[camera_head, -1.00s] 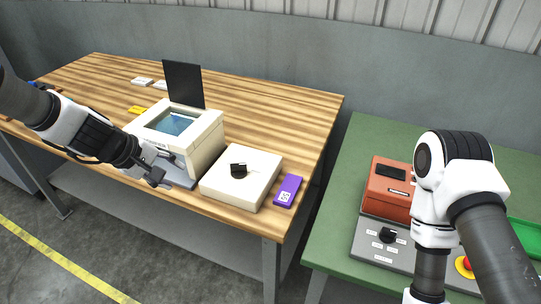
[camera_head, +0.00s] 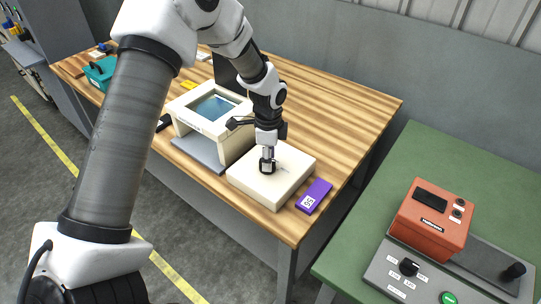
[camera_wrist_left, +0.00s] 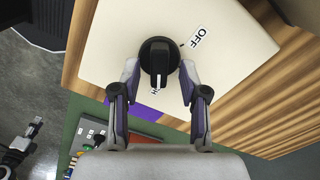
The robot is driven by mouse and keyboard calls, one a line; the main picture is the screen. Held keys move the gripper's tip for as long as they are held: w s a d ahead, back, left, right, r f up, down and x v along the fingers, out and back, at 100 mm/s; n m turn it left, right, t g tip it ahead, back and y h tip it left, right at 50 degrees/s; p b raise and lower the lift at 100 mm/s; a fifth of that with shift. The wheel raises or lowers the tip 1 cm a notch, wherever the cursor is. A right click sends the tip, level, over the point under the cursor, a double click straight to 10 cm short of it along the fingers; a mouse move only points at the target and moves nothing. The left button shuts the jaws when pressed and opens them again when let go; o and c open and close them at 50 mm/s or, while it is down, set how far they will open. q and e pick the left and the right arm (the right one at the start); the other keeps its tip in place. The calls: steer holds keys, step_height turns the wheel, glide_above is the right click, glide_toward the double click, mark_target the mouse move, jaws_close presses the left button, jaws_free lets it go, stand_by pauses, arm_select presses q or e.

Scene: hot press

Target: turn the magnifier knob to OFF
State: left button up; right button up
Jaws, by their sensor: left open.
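The magnifier knob (camera_wrist_left: 158,58) is black and round with a raised bar, on top of a cream box (camera_head: 245,178). In the left wrist view the bar runs roughly up and down, towards a partly hidden label (camera_wrist_left: 154,92). The OFF label (camera_wrist_left: 197,38) lies to the knob's upper right. My left gripper (camera_wrist_left: 158,74) is open, with one finger on each side of the knob; I cannot tell whether they touch it. In the head view the left gripper (camera_head: 267,164) points down over the box and hides much of the knob.
The magnifier housing (camera_head: 212,112) stands behind-left of the box, and a purple tag (camera_head: 314,196) lies to its right. A green table (camera_head: 385,215) at right holds a red-orange device (camera_head: 432,222). What looks like my right gripper (camera_wrist_left: 22,145) shows small in the left wrist view.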

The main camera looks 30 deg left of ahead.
arm_select(q)
steer(key=shift+w+f, duration=0.1)
steer(key=shift+f, duration=0.1)
steer(key=shift+s+a+r, duration=0.1)
steer(key=shift+s+a, duration=0.05)
steer(key=shift+s, duration=0.1)
jaws_close()
